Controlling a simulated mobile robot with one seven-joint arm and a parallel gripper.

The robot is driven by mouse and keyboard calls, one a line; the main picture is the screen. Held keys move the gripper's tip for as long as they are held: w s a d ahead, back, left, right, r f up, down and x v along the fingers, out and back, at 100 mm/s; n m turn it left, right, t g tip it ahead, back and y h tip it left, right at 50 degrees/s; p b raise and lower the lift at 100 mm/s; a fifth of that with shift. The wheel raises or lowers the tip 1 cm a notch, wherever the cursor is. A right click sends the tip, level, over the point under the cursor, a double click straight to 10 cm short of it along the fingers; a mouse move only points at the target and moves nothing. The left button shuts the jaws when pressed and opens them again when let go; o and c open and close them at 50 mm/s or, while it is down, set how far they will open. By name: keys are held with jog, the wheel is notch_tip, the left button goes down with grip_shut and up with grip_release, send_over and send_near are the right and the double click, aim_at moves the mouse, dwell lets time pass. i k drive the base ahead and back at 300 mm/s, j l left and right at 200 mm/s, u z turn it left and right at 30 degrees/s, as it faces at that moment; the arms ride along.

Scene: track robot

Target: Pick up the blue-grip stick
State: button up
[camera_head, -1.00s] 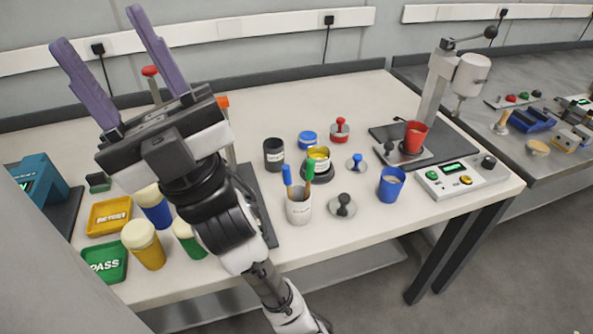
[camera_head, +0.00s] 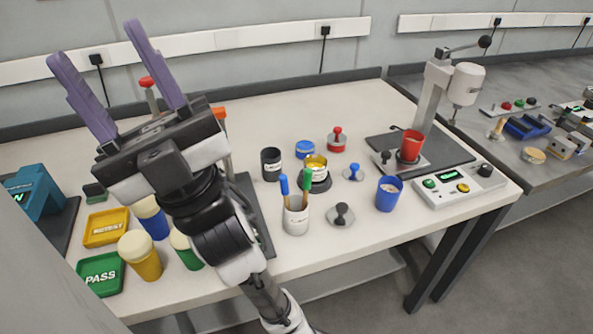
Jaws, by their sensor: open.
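The blue-grip stick (camera_head: 284,186) stands upright in a white cup (camera_head: 296,220) near the table's front edge. Its blue grip points up and its lower end is hidden in the cup. A green-grip stick (camera_head: 306,181) stands in the same cup, just to its right. My gripper (camera_head: 97,57) is open and empty, with its two purple fingers pointing up, at the upper left of the picture. It is well to the left of the cup and apart from it.
Close around the cup are a black cup (camera_head: 271,165), a yellow-filled pot (camera_head: 315,167), a grey-knobbed disc (camera_head: 341,215) and a blue cup (camera_head: 388,194). A drill press (camera_head: 440,85) stands at right. The table's back middle is clear.

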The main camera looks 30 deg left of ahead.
aim_at(284, 180)
jog(key=k+j+z, duration=0.3)
jog(key=j, duration=0.35)
jog(key=k+j+z, duration=0.3)
jog(key=k+j, duration=0.2)
jog(key=i+j, duration=0.35)
jog(key=i, duration=0.05)
